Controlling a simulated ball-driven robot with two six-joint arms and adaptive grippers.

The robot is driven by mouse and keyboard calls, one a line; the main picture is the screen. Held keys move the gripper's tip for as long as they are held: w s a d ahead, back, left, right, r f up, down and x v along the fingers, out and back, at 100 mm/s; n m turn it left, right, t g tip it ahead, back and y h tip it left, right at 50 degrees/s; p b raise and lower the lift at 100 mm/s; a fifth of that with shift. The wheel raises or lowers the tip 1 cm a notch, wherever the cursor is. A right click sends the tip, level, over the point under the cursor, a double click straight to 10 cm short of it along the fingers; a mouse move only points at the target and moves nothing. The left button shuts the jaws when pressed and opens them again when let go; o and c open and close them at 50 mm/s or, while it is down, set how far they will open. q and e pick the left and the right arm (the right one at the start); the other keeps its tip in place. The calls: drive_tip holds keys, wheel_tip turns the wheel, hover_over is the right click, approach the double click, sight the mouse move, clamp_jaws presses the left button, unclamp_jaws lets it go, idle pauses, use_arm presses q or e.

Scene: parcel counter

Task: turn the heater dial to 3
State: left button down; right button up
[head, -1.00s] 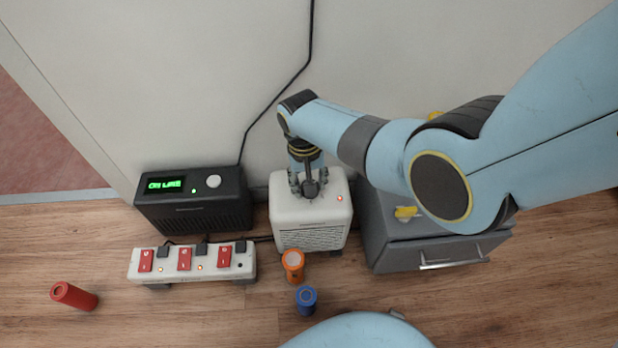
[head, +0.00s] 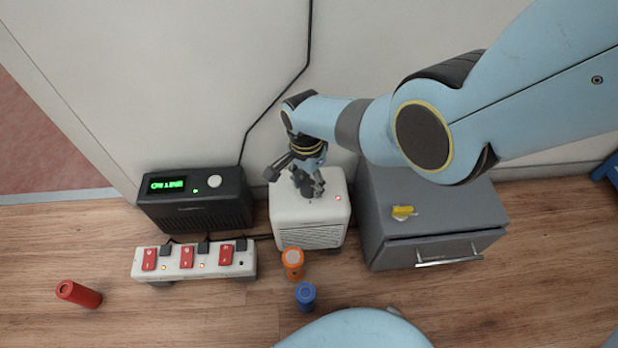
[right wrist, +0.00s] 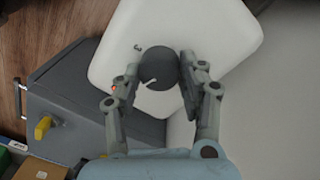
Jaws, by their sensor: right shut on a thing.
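The heater is a white box (head: 285,210) with a front grille and a small red light, standing against the wall. Its round dark dial (right wrist: 158,66) shows in the right wrist view, with a pale pointer line on its lower left part. A small printed 3 (right wrist: 137,47) sits just off the dial's upper left edge. My right gripper (head: 309,190) comes down onto the heater's top. In the right wrist view its fingers (right wrist: 158,85) are shut on the dial, one on each side. In the head view the gripper hides the dial. My left gripper is out of view.
A black box with a green display (head: 195,212) stands left of the heater. A power strip with red switches (head: 210,270) lies in front. Orange (head: 293,264), blue (head: 306,297) and red (head: 79,294) cylinders are on the floor. A grey cabinet (head: 445,215) stands close on the right.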

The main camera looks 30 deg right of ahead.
drive_tip(key=m, duration=0.4)
drive_tip(key=shift+m, duration=0.3)
drive_tip(key=m, duration=0.2)
drive_tip(key=shift+d+m+p, duration=0.1)
drive_tip(key=shift+m+p, duration=0.2)
drive_tip(key=shift+p, duration=0.1)
drive_tip(key=m, duration=0.5)
drive_tip(key=shift+s+y+p, duration=0.15)
drive_tip(key=shift+y+p, duration=0.15)
drive_tip(key=shift+m, duration=0.7)
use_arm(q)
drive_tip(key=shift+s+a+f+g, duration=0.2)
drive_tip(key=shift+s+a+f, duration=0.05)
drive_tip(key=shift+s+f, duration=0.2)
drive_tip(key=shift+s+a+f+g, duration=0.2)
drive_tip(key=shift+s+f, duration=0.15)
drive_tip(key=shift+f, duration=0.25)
use_arm(e)
drive_tip(key=shift+m, duration=0.3)
drive_tip(key=o, duration=1.1)
drive_tip(key=shift+o, duration=0.4)
